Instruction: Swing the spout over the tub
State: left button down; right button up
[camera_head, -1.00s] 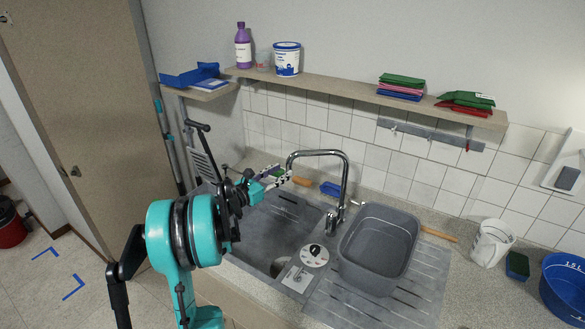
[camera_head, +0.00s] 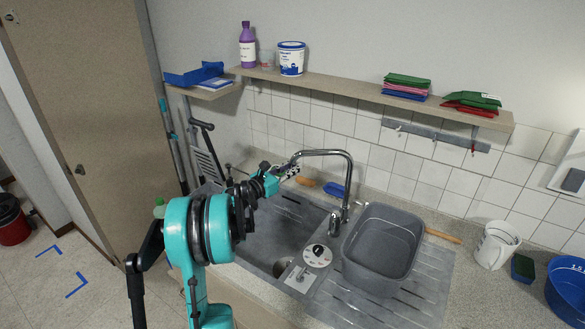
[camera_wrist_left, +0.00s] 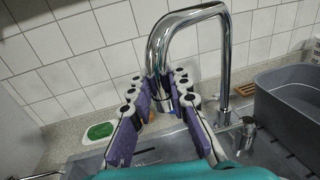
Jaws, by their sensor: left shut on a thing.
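The chrome spout (camera_head: 325,152) rises from the tap base behind the sink and arches to the left, its tip over the back of the sink basin. My left gripper (camera_head: 289,170) is shut on the downturned end of the spout. In the left wrist view, the purple-lined fingers of my left gripper (camera_wrist_left: 166,92) sit on either side of the spout (camera_wrist_left: 157,55). The grey tub (camera_head: 374,276) stands on the drainboard to the right of the tap, apart from the spout and looking empty. My right gripper is not in view.
The sink basin (camera_head: 262,238) lies below the spout. A shelf (camera_head: 345,89) with a bottle, a bucket and cloths runs along the wall above. A white jug (camera_head: 496,246) and a blue basin (camera_head: 568,290) stand at the right. A green sponge (camera_wrist_left: 101,131) lies behind the sink.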

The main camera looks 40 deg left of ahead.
pick_arm(q)
jog(key=shift+d, duration=0.1)
jog(key=s+d+n+g+y+b, duration=0.1)
jog(key=s+d+n+y, duration=0.2)
jog(key=d+y, duration=0.35)
jog(key=s+d+n+g+y+b, duration=0.1)
jog(key=s+d+n+y, duration=0.2)
jog(key=d, duration=0.6)
jog(key=w+d+n+g+y+b, duration=0.1)
jog(key=w+d+n+g+y, duration=0.2)
jog(key=w+d, duration=0.2)
jog(key=w+d+n+g+y, duration=0.3)
jog(key=w+d+y, duration=0.1)
jog(key=d, duration=0.7)
jog(key=shift+w+d+b, duration=0.15)
jog(key=shift+w+b, duration=0.25)
jog(key=shift+w, duration=0.05)
